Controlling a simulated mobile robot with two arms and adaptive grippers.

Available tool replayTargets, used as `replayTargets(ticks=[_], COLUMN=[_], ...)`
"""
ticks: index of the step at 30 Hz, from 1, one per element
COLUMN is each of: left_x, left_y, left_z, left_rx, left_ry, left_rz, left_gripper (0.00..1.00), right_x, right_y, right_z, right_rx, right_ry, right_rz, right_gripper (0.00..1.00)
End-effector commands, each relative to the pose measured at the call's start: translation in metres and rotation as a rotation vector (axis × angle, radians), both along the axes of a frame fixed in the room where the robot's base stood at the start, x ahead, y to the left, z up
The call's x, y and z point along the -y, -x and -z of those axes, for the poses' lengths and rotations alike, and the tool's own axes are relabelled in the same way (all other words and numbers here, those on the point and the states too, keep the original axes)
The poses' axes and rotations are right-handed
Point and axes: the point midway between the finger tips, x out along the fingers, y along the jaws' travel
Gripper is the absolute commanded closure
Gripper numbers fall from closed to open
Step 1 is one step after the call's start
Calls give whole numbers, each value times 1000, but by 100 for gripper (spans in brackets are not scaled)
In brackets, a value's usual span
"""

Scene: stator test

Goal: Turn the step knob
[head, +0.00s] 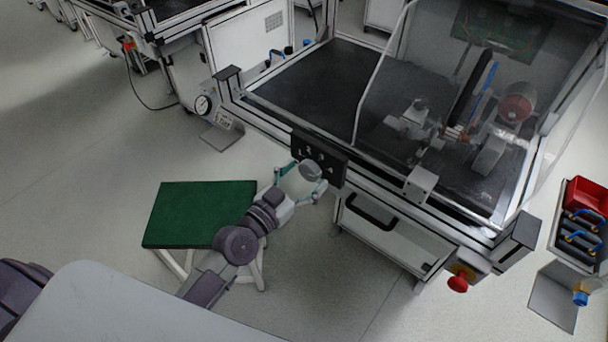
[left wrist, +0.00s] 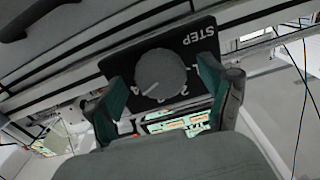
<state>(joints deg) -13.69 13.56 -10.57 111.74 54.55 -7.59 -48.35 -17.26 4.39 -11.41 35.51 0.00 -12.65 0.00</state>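The step knob (left wrist: 162,72) is a round grey knob on a black panel (left wrist: 203,40) marked STEP with numbers. A pale pointer line on the knob points to the lower left in the left wrist view. In the head view, the panel (head: 334,172) hangs on the front rail of the test bench. My left gripper (head: 302,180) is at the panel, facing the knob. In the left wrist view, the green-padded fingers of this gripper (left wrist: 160,78) are open, one on each side of the knob, with visible gaps. My right gripper is not in view.
The bench's black top (head: 320,85) and clear guard lie behind the panel. A drawer with a black handle (head: 368,212) is below it. A green-topped stool (head: 195,212) stands left of my forearm. A red button (head: 458,283) is at the bench's right corner.

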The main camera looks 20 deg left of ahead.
Motion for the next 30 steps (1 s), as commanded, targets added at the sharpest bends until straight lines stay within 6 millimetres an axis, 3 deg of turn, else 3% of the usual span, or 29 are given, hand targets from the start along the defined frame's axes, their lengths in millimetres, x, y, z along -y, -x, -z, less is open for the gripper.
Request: replayTargets(ticks=[2,10,20,30], left_x=[0,0,0,0], left_y=[0,0,0,0], left_z=[0,0,-1,-1], left_rx=[0,0,-16,-97], left_ry=[0,0,45,266], left_rz=[0,0,0,0], left_gripper=[33,78,78,78], right_x=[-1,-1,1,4], right_y=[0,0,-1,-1], right_z=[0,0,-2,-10], right_rx=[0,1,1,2], right_ry=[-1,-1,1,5], right_rz=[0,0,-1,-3], right_gripper=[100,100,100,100])
